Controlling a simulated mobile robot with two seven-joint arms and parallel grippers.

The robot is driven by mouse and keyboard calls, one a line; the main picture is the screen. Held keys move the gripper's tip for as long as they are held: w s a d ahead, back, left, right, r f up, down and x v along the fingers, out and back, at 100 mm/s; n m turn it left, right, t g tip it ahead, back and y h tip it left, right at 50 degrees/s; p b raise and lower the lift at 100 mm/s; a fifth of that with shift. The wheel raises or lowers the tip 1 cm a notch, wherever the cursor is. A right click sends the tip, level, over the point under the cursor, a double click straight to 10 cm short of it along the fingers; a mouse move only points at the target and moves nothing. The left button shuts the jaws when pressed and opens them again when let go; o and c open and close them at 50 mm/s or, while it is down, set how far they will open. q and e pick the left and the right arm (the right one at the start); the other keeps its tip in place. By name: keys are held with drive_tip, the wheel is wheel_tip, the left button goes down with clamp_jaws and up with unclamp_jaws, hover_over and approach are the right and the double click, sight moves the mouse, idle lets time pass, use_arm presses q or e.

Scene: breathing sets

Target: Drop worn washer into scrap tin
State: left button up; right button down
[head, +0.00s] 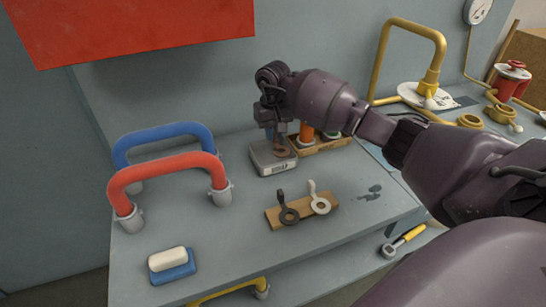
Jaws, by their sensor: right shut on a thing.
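My right gripper (276,132) is shut on the worn washer (283,151), a brownish ring that hangs below the fingers. The washer is over the scrap tin (272,168), a grey open box with a pale label on its front. I cannot tell whether the washer touches the tin. The fingertips are small and partly dark against the wall. My left gripper is not in view.
A wooden board (272,222) in front holds a dark ring (288,213) and a pale ring (320,204). A wooden tray (330,147) with coloured pieces stands right of the tin. Blue (160,132) and red (165,165) hoops stand left. The bench between is clear.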

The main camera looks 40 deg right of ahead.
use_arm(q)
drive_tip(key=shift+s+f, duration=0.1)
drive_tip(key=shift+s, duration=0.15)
use_arm(e)
drive_tip(key=c, duration=1.1)
unclamp_jaws()
wheel_tip(320, 180, up, 9)
drive_tip(key=shift+r, duration=0.15)
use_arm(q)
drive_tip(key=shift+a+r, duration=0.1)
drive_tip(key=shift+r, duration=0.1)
use_arm(e)
drive_tip(key=shift+r, duration=0.75)
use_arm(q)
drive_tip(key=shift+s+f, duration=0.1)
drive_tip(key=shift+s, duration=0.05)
